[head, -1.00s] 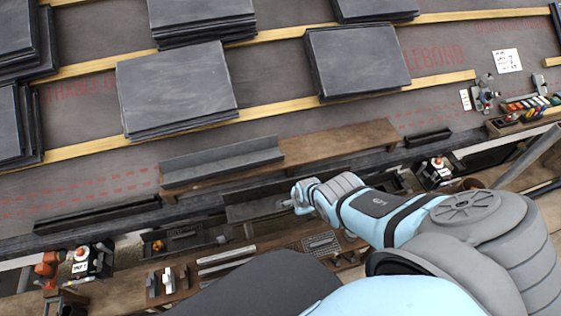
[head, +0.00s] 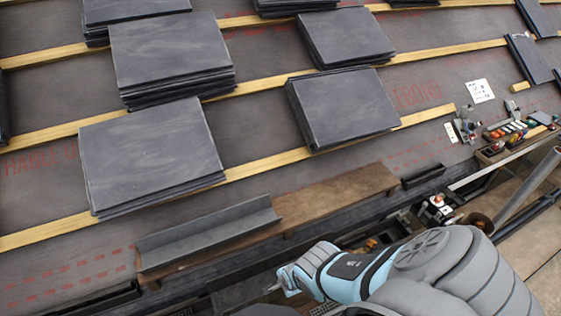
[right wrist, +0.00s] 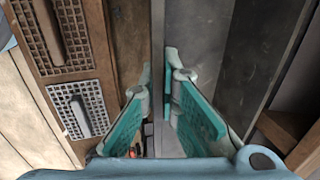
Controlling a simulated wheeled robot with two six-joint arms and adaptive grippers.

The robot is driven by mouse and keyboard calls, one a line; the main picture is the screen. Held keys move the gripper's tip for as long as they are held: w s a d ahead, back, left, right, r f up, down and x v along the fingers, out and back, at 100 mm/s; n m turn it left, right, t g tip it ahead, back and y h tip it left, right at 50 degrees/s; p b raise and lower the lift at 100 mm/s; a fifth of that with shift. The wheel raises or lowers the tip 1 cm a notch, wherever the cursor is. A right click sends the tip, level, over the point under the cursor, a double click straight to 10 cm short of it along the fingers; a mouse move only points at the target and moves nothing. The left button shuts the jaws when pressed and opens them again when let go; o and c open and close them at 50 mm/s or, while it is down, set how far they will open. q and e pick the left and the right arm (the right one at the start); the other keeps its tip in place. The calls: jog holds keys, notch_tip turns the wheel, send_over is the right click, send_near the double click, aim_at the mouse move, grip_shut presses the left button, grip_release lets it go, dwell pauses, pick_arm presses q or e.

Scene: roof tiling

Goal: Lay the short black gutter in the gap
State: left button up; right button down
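My right gripper (head: 287,283) is low over the bench below the roof edge. In the right wrist view, its fingertips (right wrist: 158,72) are close together on both sides of the thin upright wall of a dark grey channel (right wrist: 198,35), which looks like the short black gutter (head: 238,296). The gutter's lower part is cut off by the head view's bottom edge. One black gutter run (head: 105,301) lies at the eave at lower left, another (head: 424,176) at right. The gap is between them. My left gripper is not in view.
A brown board (head: 340,196) lies along the eave, with a grey angled strip (head: 208,236) on its left part. Slate stacks (head: 150,155) rest on the battens above. A tool tray (head: 515,140) is at right. Perforated mats (right wrist: 80,105) lie left of the gripper.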

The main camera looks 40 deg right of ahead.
jog(key=shift+w+f, duration=0.1)
jog(key=shift+f, duration=0.3)
notch_tip(320, 180, down, 10)
jog(key=b, duration=1)
jog(key=shift+b, duration=0.4)
jog(key=shift+d, duration=0.1)
jog(key=shift+f, duration=0.1)
